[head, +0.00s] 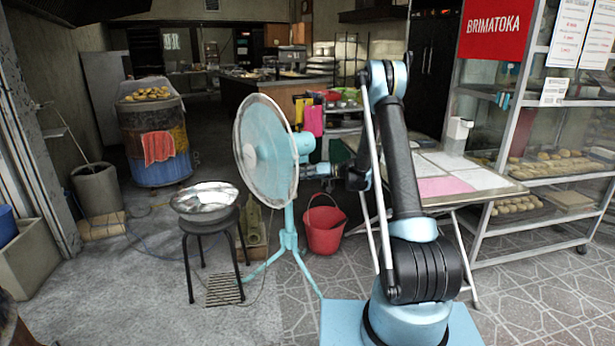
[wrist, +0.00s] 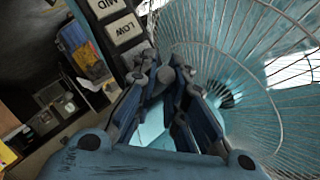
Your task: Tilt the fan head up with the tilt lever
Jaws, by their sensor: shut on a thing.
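The light-blue pedestal fan (head: 290,225) stands on the floor left of my arm, its round caged head (head: 265,150) facing left and upright. My gripper (head: 318,171) is behind the fan head, beside the motor housing. In the wrist view, the fan's wire cage (wrist: 245,75) fills the right side. The grey buttons marked MID and LOW (wrist: 121,27) show at the top. My gripper's fingers (wrist: 172,78) come together on a small part, the tilt lever, which is mostly hidden between them.
A steel bowl (head: 204,200) sits on a black stool (head: 208,233) left of the fan. A red bucket (head: 324,232) stands right behind the fan stand. A table (head: 485,186) and bread shelves (head: 550,160) are at the right. Open floor lies in front.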

